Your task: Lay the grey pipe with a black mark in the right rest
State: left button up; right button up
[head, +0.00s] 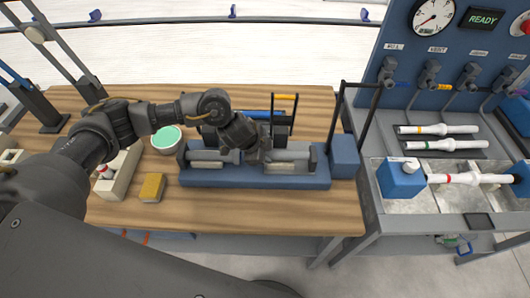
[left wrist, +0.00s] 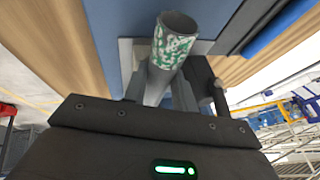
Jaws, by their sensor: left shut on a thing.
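A long blue stand (head: 250,179) lies on the wooden bench, with a pale rest on its left and a right rest (head: 286,166) on its other side. Grey pipe (head: 207,155) lies along the left part, and grey pipe (head: 292,155) shows on the right part. My gripper hides the middle, so I cannot tell whether these are one pipe. My left gripper (head: 254,156) is shut on a grey pipe over the middle of the stand. In the left wrist view the grey pipe (left wrist: 158,85) has a green-and-white speckled open end. I see no black mark. My right gripper is out of view.
A yellow sponge (head: 152,187), a green-topped bowl (head: 167,139) and a pale holder (head: 118,176) are at left. A blue block (head: 344,157) and dark posts stand right of the stand. The side station holds white pipes (head: 440,129). Front bench wood is mostly clear.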

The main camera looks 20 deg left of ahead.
pick_arm(q)
jog(key=shift+s+a+f, duration=0.1)
jog(key=shift+s+f, duration=0.25)
jog(key=shift+f, duration=0.2)
jog(key=shift+s+f, duration=0.35)
jog(key=shift+f, duration=0.2)
jog(key=o, duration=1)
jog(key=shift+b, duration=0.3)
jog(key=shift+r, duration=0.2)
jog(key=shift+c, duration=0.3)
jog(key=shift+o, duration=0.4)
jog(key=r, duration=0.2)
jog(key=a+r, duration=0.1)
jog(key=shift+r, duration=0.35)
jog(key=v, duration=0.8)
jog(key=shift+r+p, duration=0.25)
jog(key=shift+p, duration=0.2)
